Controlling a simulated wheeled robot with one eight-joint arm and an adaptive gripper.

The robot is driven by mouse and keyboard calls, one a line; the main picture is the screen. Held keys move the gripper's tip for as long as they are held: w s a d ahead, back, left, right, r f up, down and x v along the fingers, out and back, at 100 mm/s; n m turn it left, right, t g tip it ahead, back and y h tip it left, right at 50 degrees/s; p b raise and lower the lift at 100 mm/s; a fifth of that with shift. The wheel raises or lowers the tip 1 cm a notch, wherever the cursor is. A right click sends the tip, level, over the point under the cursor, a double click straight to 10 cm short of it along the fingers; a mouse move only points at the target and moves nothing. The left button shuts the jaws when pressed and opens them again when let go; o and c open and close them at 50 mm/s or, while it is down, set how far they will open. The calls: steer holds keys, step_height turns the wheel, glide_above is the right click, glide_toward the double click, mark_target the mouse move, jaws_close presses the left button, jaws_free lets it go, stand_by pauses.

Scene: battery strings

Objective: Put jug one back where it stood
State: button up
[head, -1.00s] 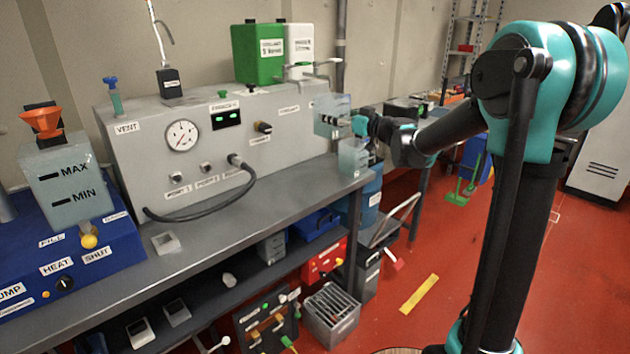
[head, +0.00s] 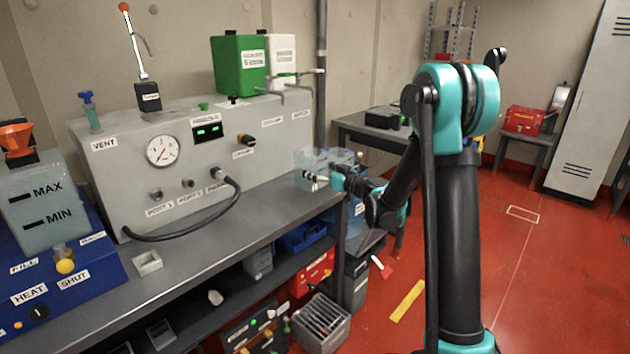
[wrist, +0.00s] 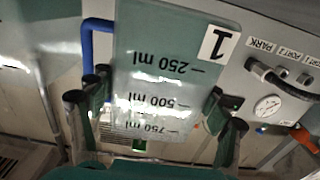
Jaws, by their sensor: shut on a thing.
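Jug one is a clear, pale jug with a black "1" and ml marks. It shows large in the wrist view (wrist: 165,75), where its marks and the panel behind both appear inverted. In the head view the jug (head: 310,172) is above the right end of the grey bench (head: 262,222). My gripper (head: 328,179) is shut on it, with fingers on both sides in the wrist view (wrist: 157,105). The jug's underside and any gap to the bench are hard to make out. A second pale, clear shape (head: 344,156) overlaps behind it.
Green (head: 238,63) and white (head: 281,58) containers sit on top.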

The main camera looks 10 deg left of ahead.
steer(key=shift+f, duration=2.15)
steer(key=shift+f, duration=0.1)
steer(key=o, duration=1.6)
steer(key=shift+c, duration=0.2)
